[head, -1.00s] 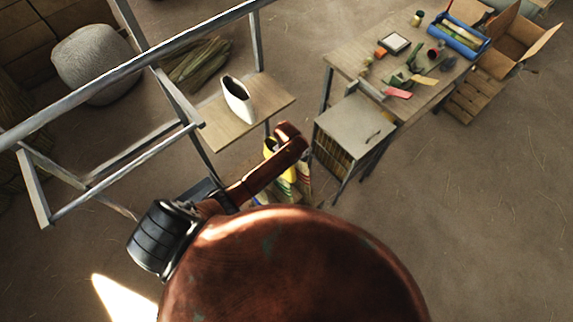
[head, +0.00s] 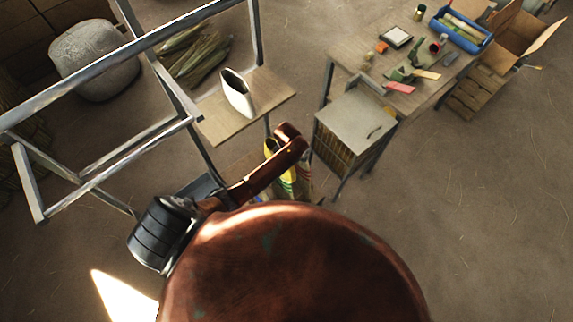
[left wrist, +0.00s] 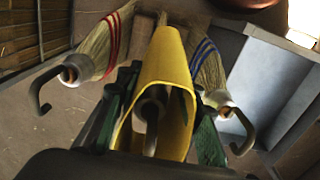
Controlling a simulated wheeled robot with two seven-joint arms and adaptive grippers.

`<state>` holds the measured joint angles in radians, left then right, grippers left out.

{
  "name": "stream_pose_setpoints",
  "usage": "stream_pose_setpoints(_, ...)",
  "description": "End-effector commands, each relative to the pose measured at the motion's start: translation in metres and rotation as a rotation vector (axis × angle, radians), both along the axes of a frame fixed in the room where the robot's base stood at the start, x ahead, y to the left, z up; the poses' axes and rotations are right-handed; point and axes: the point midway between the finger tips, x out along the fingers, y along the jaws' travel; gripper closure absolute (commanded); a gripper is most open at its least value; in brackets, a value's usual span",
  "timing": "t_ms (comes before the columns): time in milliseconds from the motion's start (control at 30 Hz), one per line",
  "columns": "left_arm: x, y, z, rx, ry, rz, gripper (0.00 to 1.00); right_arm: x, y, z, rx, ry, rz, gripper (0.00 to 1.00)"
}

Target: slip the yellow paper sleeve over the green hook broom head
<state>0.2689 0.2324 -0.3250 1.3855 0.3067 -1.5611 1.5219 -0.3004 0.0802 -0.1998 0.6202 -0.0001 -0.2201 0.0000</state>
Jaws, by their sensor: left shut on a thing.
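The yellow paper sleeve (left wrist: 166,62) is in the middle of the left wrist view, its open end toward the camera. A grey metal hook (left wrist: 150,112) shows inside that opening, so the sleeve surrounds it; the green binding is hidden there. My left gripper (left wrist: 160,85) has dark green fingers on both sides of the sleeve and is shut on it. In the head view the sleeve (head: 270,148) shows in part beside my brown arm link, and the green-banded broom (head: 289,174) is partly covered. My right gripper is not in view.
Hooked brooms with red (left wrist: 112,45) and blue (left wrist: 204,52) bindings flank the sleeve closely. In the head view, a metal frame (head: 130,68) stands left, a wooden shelf (head: 265,98) holds a white container (head: 237,95), and a cluttered workbench (head: 347,58) stands right. Floor at right is open.

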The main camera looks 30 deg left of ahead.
Motion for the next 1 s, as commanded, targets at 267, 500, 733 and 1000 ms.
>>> stream_pose_setpoints(267, 0.0, 0.0, -0.003, 0.0, -0.001, 0.0, 0.92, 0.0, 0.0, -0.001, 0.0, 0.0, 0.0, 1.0)
stream_pose_setpoints(500, 0.0, 0.0, -0.005, 0.0, 0.0, 0.0, 0.92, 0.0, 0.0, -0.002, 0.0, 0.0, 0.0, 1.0)
stream_pose_setpoints(733, 0.0, 0.0, -0.016, 0.0, 0.001, 0.0, 0.92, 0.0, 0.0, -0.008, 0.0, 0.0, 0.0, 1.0)
stream_pose_setpoints(1000, 0.0, 0.0, -0.029, 0.0, 0.0, -0.001, 0.92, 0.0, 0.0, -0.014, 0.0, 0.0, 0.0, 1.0)
